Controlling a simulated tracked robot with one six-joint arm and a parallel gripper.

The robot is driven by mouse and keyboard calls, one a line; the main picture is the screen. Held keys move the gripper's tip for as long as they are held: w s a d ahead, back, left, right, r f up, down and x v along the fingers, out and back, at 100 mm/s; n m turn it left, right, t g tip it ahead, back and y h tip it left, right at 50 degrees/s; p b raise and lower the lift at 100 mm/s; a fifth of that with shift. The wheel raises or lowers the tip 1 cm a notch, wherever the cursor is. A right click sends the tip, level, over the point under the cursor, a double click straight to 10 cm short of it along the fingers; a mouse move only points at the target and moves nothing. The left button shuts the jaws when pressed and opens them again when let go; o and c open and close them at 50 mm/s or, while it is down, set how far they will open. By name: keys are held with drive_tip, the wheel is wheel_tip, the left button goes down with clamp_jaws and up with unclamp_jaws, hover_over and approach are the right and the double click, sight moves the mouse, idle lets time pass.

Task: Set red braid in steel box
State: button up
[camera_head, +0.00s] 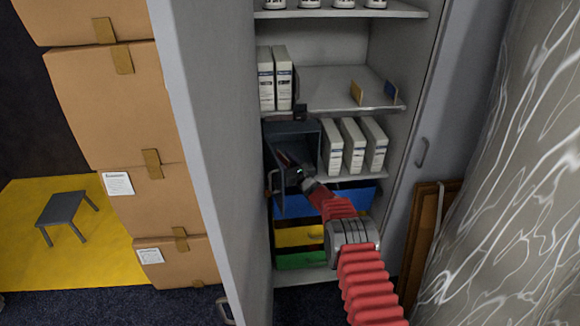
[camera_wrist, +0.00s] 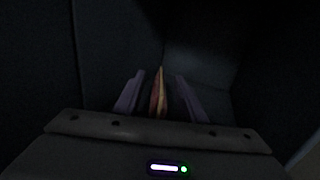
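The steel box (camera_head: 305,128) is a dark grey box on a shelf inside the cabinet, with its door (camera_head: 278,183) swung open at the front. My gripper (camera_head: 287,160) reaches into its opening. In the wrist view my gripper (camera_wrist: 160,88) has its two fingers apart inside a dark space. A narrow red and tan piece (camera_wrist: 158,94), seemingly the red braid, stands between the fingers, with a gap visible on each side. Its far end and what it rests on are hard to make out in the dark. The braid cannot be made out in the head view.
White binders (camera_head: 354,146) stand right of the box on the same shelf. More white binders (camera_head: 274,78) and two small upright pieces (camera_head: 373,92) are on the shelf above. Coloured bins (camera_head: 300,236) lie below. The cabinet's open door (camera_head: 215,130) bounds the left side.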

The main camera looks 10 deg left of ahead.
drive_tip(key=v, duration=1.2)
idle(0.5)
idle(0.6)
